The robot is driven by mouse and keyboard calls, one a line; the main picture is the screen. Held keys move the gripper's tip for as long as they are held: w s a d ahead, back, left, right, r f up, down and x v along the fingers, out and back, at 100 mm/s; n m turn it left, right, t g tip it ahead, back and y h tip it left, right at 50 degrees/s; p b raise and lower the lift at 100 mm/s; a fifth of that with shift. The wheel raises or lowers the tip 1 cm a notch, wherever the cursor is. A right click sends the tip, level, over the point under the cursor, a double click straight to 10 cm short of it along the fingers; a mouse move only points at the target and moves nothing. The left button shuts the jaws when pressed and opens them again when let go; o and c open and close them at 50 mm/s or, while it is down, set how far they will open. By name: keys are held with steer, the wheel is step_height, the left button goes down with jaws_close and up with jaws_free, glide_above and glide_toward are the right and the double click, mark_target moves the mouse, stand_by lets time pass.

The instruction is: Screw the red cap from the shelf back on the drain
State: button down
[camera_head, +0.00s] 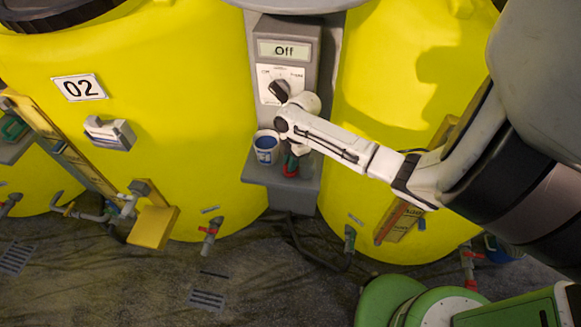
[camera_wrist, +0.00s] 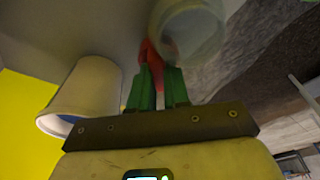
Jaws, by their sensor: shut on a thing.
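My gripper (camera_head: 290,164) has green fingers and is over the small grey shelf (camera_head: 308,186) below the control box. It is shut on the red cap (camera_head: 290,171), which shows at the fingertips, at or just above the shelf surface. In the wrist view the green fingers (camera_wrist: 158,90) close on the red cap (camera_wrist: 150,57), which is partly hidden. Pipe stubs stick out low on the yellow tanks, one with red parts (camera_head: 209,236) on the left and a grey one (camera_head: 349,239) below the shelf to the right. I cannot tell which is the drain.
A white and blue cup (camera_head: 266,149) stands on the shelf left of my gripper. A translucent round container (camera_wrist: 190,32) is close to the fingers in the wrist view. The control box (camera_head: 284,62) reads "Off". Floor below is mostly clear, with a dark hose (camera_head: 305,255).

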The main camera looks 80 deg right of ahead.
steer(key=shift+w+a+p+v, duration=0.15)
steer(key=shift+p+v, duration=0.75)
steer(key=shift+v, duration=0.1)
steer(key=shift+w+a+p+v, duration=0.1)
steer(key=shift+a+p+v, duration=0.05)
steer(key=shift+p+v, duration=0.75)
steer(key=shift+r, duration=0.1)
